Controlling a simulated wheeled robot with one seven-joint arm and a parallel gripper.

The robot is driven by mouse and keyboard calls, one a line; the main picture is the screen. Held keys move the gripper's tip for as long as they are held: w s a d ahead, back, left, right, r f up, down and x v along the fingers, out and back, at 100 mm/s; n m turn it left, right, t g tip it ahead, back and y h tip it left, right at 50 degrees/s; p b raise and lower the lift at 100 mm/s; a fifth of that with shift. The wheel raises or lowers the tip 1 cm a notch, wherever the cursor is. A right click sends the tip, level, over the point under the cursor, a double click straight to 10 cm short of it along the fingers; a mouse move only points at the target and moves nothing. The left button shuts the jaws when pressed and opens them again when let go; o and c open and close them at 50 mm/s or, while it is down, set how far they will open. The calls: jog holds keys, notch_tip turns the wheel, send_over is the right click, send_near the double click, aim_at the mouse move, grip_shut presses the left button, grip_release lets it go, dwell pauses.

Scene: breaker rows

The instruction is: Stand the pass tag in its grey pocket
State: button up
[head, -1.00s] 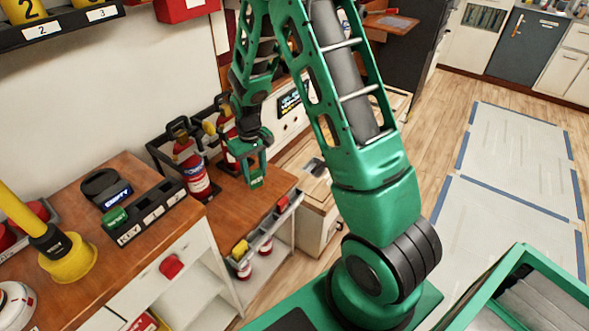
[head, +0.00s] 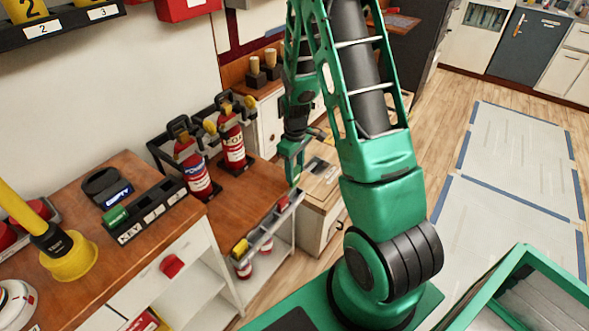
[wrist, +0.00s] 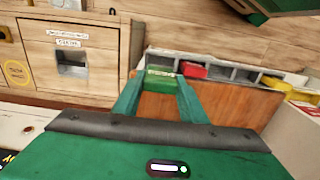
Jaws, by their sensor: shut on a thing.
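My gripper (head: 293,178) is shut on a small green tag (wrist: 160,82), which shows between the fingertips in the wrist view; I take it to be the pass tag. The grey pocket row (wrist: 235,73) runs just beyond the fingertips to the right. A red tag (wrist: 195,71) and a yellow tag (wrist: 271,82) stand in it, with open grey pockets between them. In the head view, my gripper is above the far end of this row, near the red tag (head: 283,203); the yellow tag (head: 240,247) is at the near end. I cannot tell whether the green tag touches the row.
Two red extinguishers (head: 193,166) stand on the wooden counter left of my gripper. A black key rack (head: 150,208) with another green tag (head: 115,215) lies on the nearer counter. A wooden drawer cabinet (wrist: 75,60) stands left in the wrist view.

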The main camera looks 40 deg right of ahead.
aim_at(295, 182)
jog(key=shift+s+f, duration=0.15)
jog(key=shift+f, duration=2.7)
jog(key=shift+f, duration=1.4)
jog(key=o, duration=1.1)
notch_tip(295, 182, up, 11)
jog(key=shift+f, duration=0.1)
